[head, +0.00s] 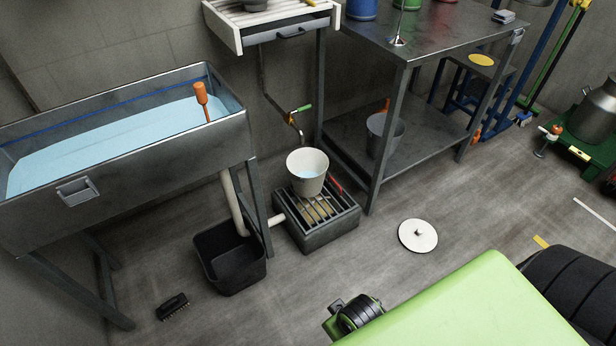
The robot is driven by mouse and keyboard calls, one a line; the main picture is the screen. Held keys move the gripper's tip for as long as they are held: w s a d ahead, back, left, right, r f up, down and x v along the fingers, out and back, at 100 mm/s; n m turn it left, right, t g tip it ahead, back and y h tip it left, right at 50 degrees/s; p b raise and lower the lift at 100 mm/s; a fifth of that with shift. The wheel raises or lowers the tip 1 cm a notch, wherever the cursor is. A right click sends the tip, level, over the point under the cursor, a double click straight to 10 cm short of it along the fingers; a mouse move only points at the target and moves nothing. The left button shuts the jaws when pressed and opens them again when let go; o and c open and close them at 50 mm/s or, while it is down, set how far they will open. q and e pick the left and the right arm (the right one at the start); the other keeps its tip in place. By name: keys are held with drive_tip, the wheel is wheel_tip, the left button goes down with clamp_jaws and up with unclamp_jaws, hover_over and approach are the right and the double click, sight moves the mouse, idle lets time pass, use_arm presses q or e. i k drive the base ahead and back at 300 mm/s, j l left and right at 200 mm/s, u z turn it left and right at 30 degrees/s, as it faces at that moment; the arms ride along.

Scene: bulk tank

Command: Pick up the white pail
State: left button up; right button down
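The white pail (308,184) stands upright on the slatted metal grate of a low grey drain box (326,235), in the middle of the head view. Its top is open and light blue liquid shows inside. A tap with a green handle (302,109) is on the wall pipe just above and behind it. A red-handled item (336,184) is close to its right side; I cannot tell whether they touch. Neither of my grippers is in view.
A steel tank (200,147) of blue liquid stands left, with a black bin (229,279) below. A steel table (425,35) with a grey bucket (377,141) on its lower shelf stands right. A white lid (418,244) and a brush (173,306) lie on the floor.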

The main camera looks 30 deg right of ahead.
sight(307, 167)
drive_tip(key=i+l, duration=0.15)
drive_tip(key=l, duration=0.2)
drive_tip(key=i+l, duration=0.15)
drive_tip(key=l, duration=0.25)
drive_tip(key=i+l+z, duration=0.1)
drive_tip(key=l, duration=0.25)
drive_tip(key=i+l, duration=0.2)
drive_tip(key=l, duration=0.15)
